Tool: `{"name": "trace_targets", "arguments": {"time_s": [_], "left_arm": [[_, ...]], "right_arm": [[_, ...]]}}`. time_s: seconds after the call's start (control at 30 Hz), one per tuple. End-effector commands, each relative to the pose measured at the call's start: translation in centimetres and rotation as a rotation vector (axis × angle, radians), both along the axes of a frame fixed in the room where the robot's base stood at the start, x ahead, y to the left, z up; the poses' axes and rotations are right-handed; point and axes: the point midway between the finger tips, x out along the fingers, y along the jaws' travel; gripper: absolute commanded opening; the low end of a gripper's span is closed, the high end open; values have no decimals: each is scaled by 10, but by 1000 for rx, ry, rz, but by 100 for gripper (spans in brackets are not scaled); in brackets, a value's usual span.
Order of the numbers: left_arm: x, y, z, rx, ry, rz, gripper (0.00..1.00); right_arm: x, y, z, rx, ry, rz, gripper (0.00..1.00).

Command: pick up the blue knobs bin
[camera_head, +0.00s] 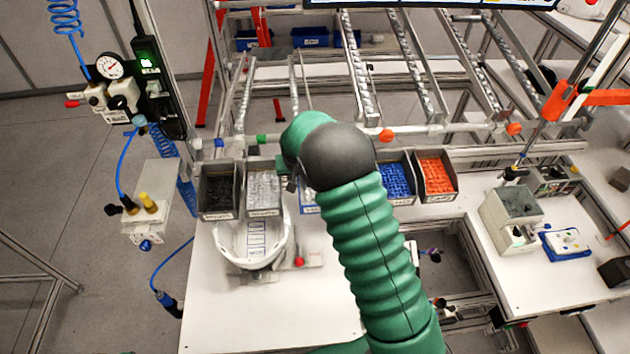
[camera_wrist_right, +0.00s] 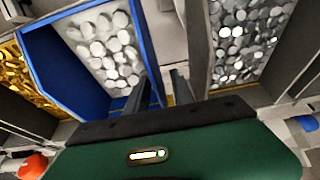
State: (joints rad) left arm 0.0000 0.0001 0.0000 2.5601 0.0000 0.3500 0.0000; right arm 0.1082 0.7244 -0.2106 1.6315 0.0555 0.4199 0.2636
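In the head view, a grey bin of blue knobs (camera_head: 396,181) stands in the bin row, just left of a bin of orange pieces. My green right arm covers part of the row to its left. My right gripper is hidden behind the arm there. In the right wrist view, its two dark fingers (camera_wrist_right: 163,92) stand apart with nothing clearly held between them. They are near the right wall of a blue-walled bin (camera_wrist_right: 58,82) holding white round pieces. I cannot tell whether they touch it. My left gripper is not in view.
A bin of black pieces (camera_head: 218,190), a bin of clear pieces (camera_head: 263,188) and a bin of orange pieces (camera_head: 437,175) share the row. A white helmet shell (camera_head: 250,245) sits in front. The white table (camera_head: 270,310) is clear nearer me. Roller rails (camera_head: 360,75) rise behind.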

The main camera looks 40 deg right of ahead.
Motion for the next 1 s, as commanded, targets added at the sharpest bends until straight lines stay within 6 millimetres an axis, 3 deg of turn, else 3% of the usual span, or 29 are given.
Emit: {"name": "trace_targets", "arguments": {"time_s": [0.53,0.77,1.0], "left_arm": [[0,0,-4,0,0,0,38],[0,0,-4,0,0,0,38],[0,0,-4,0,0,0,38]], "right_arm": [[0,0,-4,0,0,0,29],[0,0,-4,0,0,0,0],[0,0,-4,0,0,0,0]]}}
